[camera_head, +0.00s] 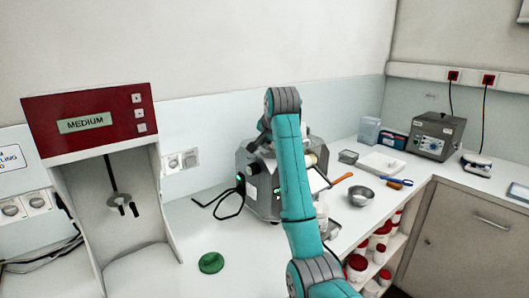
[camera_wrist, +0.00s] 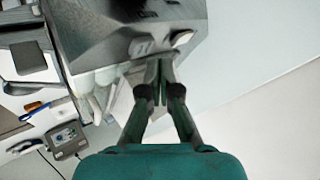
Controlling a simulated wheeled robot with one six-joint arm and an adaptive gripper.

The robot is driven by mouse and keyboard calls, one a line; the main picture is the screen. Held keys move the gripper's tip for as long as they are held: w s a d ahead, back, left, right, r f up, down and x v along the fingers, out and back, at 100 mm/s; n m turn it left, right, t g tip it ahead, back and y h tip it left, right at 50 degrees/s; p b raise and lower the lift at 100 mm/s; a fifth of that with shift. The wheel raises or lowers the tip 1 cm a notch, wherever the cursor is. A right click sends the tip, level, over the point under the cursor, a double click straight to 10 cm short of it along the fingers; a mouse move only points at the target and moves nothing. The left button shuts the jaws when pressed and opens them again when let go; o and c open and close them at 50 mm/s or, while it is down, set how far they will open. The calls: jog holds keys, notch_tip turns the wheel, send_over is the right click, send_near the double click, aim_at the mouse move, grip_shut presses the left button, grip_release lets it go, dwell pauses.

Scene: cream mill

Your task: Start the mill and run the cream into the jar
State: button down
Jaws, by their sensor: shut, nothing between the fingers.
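The grey mill (camera_head: 250,171) stands on the bench in the middle of the head view, partly covered by my teal arm. Small green lights show on its side. Its grey body (camera_wrist: 110,28) fills the upper left of the wrist view. My gripper (camera_wrist: 158,66) is shut and empty, its fingertips close to two pale pieces on the mill's edge; I cannot tell whether they touch. In the head view the gripper is hard to make out behind my arm. A whitish container (camera_head: 322,208), possibly the jar, shows partly beside my arm. Its contents are not visible.
A green lid (camera_head: 211,262) lies on the bench left of the mill. A red-topped mixer reading MEDIUM (camera_head: 88,120) stands at the left. A metal bowl (camera_head: 361,196), a grey instrument (camera_head: 436,135) and red-lidded jars on shelves (camera_head: 357,266) are at the right.

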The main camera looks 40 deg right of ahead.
aim_at(266, 152)
jog(key=shift+r, duration=2.5)
